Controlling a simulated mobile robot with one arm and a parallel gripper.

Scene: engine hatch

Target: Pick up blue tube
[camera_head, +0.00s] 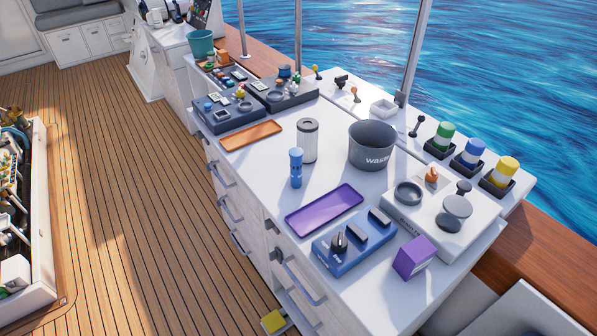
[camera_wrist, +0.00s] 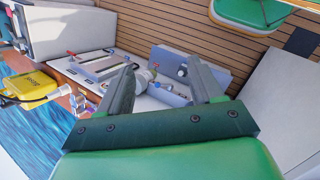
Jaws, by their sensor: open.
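The blue tube (camera_head: 296,168) stands upright on the white counter (camera_head: 262,182) in the head view, between the orange tray and the purple tray. A white-grey cylinder (camera_head: 308,141) stands just behind it. My gripper (camera_wrist: 163,80) shows only in the wrist view, with its two dark fingers spread apart and nothing between them. The blue tube cannot be made out in the wrist view, so its distance from my gripper cannot be told.
Near the tube are a purple tray (camera_head: 324,209), an orange tray (camera_head: 251,135) and a grey waste bin (camera_head: 372,146). A blue switch panel (camera_head: 353,243) and a purple box (camera_head: 414,257) sit toward the front. Open wooden deck (camera_head: 115,190) lies left. The wrist view shows a yellow container (camera_wrist: 30,87).

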